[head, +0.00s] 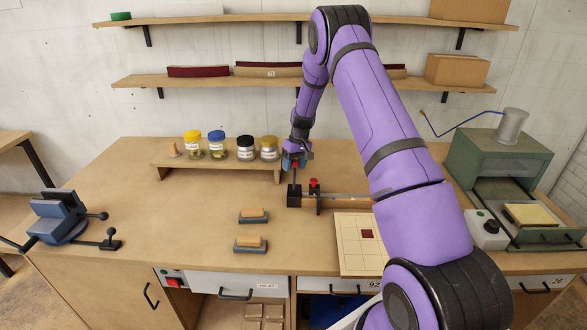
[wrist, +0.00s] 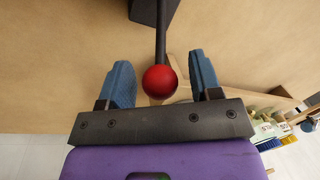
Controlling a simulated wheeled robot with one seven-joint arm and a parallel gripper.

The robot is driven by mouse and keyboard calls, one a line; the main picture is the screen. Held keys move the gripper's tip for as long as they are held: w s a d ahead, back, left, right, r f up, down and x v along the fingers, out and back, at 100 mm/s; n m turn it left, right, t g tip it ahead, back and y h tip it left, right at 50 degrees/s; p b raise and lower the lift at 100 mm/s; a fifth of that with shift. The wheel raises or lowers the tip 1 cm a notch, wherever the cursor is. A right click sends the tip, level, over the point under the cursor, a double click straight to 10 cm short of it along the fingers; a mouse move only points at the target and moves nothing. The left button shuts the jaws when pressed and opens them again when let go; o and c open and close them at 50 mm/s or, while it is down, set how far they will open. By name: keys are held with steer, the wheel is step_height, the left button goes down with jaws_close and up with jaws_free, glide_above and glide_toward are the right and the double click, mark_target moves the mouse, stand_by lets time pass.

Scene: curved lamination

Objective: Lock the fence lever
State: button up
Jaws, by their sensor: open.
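The fence lever shows in the wrist view as a red ball knob (wrist: 160,81) on a dark stem that runs up to a black block (wrist: 152,10). In the head view the black block (head: 294,196) stands on the bench, with the dark lever stem (head: 294,178) rising from it. My gripper (wrist: 160,62) is open, with one blue finger on each side of the knob and a visible gap on both sides. In the head view my gripper (head: 294,160) is at the top of the stem, and the knob is mostly hidden there.
Jars (head: 217,144) stand on a low riser behind. Two wood-handled blocks (head: 252,215) lie front left.

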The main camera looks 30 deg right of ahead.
steer(key=shift+a+f, duration=0.15)
steer(key=shift+f, duration=0.6)
steer(key=shift+c, duration=0.4)
jaws_close()
